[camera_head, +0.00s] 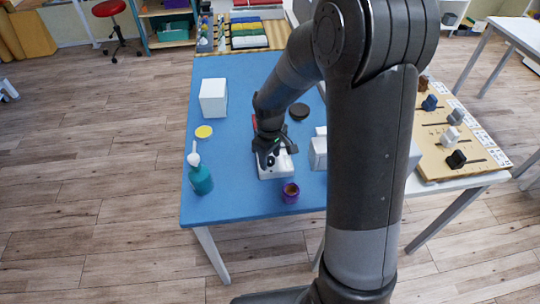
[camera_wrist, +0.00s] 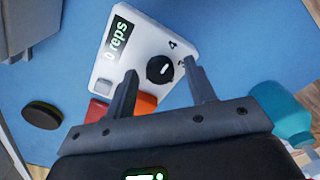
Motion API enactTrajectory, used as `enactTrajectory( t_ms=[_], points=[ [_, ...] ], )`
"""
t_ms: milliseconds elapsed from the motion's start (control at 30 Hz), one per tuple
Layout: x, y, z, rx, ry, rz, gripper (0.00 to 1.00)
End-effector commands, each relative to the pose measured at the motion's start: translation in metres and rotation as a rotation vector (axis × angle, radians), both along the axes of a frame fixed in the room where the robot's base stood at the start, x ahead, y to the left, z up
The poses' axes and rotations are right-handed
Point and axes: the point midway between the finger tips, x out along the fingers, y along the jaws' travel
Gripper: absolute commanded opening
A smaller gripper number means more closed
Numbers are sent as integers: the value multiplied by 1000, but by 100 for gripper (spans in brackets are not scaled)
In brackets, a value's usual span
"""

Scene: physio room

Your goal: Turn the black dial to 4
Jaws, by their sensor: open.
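The black dial (camera_wrist: 160,69) sits on a white box-shaped device, with a small pale mark on its face. The numeral 4 is printed beside it, and another numeral is partly hidden by a finger. The device (camera_wrist: 150,35) has a display reading "reps" and orange and red buttons (camera_wrist: 143,104). In the head view the device (camera_head: 272,174) lies on the blue table, partly covered by my arm. My gripper (camera_wrist: 160,67) is open, its two fingers on either side of the dial in the picture. I cannot tell whether they touch it. In the head view my gripper (camera_head: 270,156) is over the device.
On the blue table (camera_head: 240,196) stand a teal bottle (camera_head: 201,180), a purple cup (camera_head: 290,194), a white box (camera_head: 213,98), a yellow disc (camera_head: 204,132) and a black disc (camera_head: 299,111). Another white box (camera_head: 318,153) is close right of the device. A board (camera_head: 436,160) with several blocks is farther right.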

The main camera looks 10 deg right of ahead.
Motion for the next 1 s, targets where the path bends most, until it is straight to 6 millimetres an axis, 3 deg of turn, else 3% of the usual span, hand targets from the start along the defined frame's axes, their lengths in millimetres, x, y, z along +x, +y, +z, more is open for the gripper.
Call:
enactTrajectory(
  t_ms=[267, 700, 1000],
  points=[
    [1, 0, 9, 0, -3, -1, 50],
    [1, 0, 89, 0, -4, -1, 50],
    [0, 0, 108, 0, 0, 0, 50]
  ],
)
